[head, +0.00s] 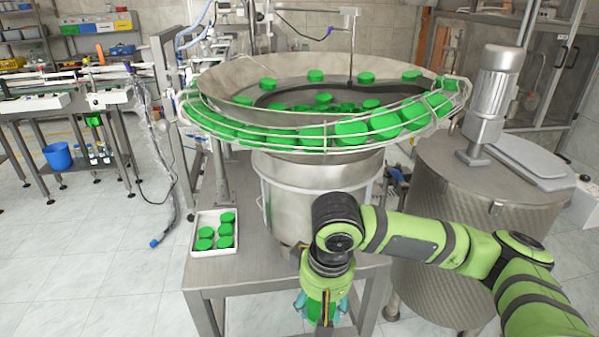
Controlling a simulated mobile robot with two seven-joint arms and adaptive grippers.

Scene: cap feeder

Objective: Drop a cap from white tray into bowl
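The white tray (197,223) lies on the metal table left of the bowl's base, with several green caps (225,242) in two columns and a bare spot at its far left. The large steel bowl (228,84) stands above the table, with many green caps inside and along its outer wire-railed track. My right gripper (321,318) points down at the bottom centre, in front of the bowl's base and right of the tray. Its teal fingers are around a green cap (321,311), partly hidden by the wrist. My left gripper is out of view.
A large steel drum (445,225) with a motor (493,95) on its lid stands on the right, behind my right arm. A thin vertical rod (351,50) reaches down into the bowl. The floor left of the table is mostly clear, with a blue bin (57,157) farther back.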

